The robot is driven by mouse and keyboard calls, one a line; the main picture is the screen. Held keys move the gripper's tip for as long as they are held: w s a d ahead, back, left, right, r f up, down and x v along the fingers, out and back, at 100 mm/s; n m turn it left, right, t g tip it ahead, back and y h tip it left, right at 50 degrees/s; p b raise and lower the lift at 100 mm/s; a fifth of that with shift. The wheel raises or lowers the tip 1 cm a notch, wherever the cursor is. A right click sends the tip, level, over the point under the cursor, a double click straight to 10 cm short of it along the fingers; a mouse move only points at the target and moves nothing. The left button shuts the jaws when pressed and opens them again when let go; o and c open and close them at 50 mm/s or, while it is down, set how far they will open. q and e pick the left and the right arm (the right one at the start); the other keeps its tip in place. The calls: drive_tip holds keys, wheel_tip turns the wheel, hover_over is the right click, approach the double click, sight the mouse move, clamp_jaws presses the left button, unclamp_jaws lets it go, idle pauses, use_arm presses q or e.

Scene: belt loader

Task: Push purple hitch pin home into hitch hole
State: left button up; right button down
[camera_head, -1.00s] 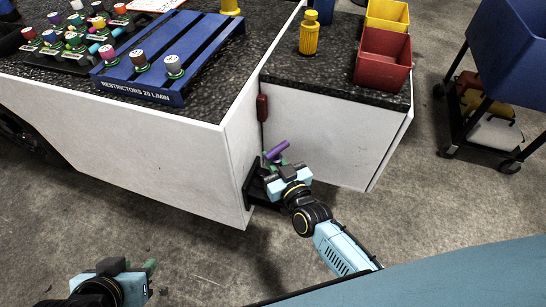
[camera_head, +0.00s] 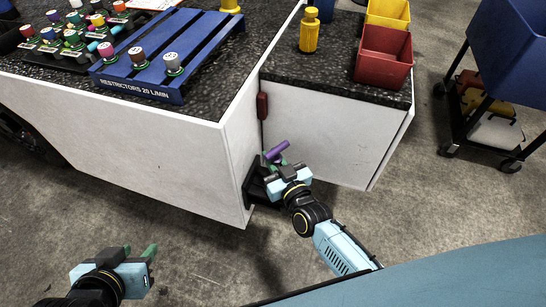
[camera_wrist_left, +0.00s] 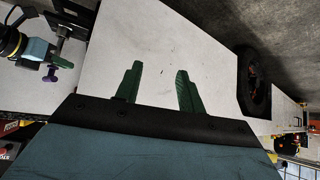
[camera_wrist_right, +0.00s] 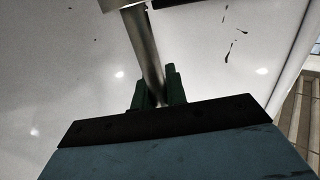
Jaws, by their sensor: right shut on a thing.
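The purple hitch pin (camera_head: 276,150) shows its handle above my right gripper (camera_head: 276,164), close to the dark hitch bracket (camera_head: 251,190) on the cart's white end. In the right wrist view, the green fingers of my right gripper (camera_wrist_right: 158,92) are shut on the pin's grey metal shaft (camera_wrist_right: 146,45). The purple handle also shows in the left wrist view (camera_wrist_left: 51,76). The hitch hole and the pin's tip are hidden, so I cannot tell how deep the pin sits. My left gripper (camera_head: 140,256) is open and empty, low at the left; its spread fingers show in the left wrist view (camera_wrist_left: 158,85).
The white-sided cart (camera_head: 120,135) carries a blue restrictor rack (camera_head: 190,50). A second white unit (camera_head: 330,140) beside it holds a red bin (camera_head: 383,58) and a yellow bottle (camera_head: 309,32). A blue trolley (camera_head: 510,50) stands at right. Floor in front is clear.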

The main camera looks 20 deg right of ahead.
use_arm(q)
drive_tip(key=shift+w+d+r+t+h+b, duration=0.25)
drive_tip(key=shift+w+d+r+t, duration=0.2)
drive_tip(key=shift+w+r+t, duration=0.4)
drive_tip(key=shift+w+d+r+t+h+b, duration=0.25)
drive_tip(key=shift+w+d+r+t, duration=0.15)
drive_tip(key=shift+w+r+t, duration=0.4)
drive_tip(key=shift+w+r, duration=0.1)
idle(0.3)
drive_tip(key=shift+w+d+r+t+h+b, duration=0.25)
drive_tip(key=shift+w+d+r+t, duration=0.15)
drive_tip(key=shift+r, duration=0.2)
drive_tip(key=shift+w+d+r+t+h+b, duration=0.2)
drive_tip(key=shift+w+r+t+h, duration=0.1)
drive_tip(key=shift+r+t, duration=0.25)
wheel_tip(320, 180, up, 6)
drive_tip(key=w+d+t+h+b, duration=0.1)
drive_tip(key=t, duration=0.3)
drive_tip(key=shift+w+d, duration=0.2)
drive_tip(key=shift+d, duration=0.05)
idle(1.7)
drive_tip(key=shift+r+b, duration=0.3)
drive_tip(key=shift+r+t+h, duration=0.25)
drive_tip(key=shift+r+t, duration=0.05)
drive_tip(key=shift+t, duration=0.1)
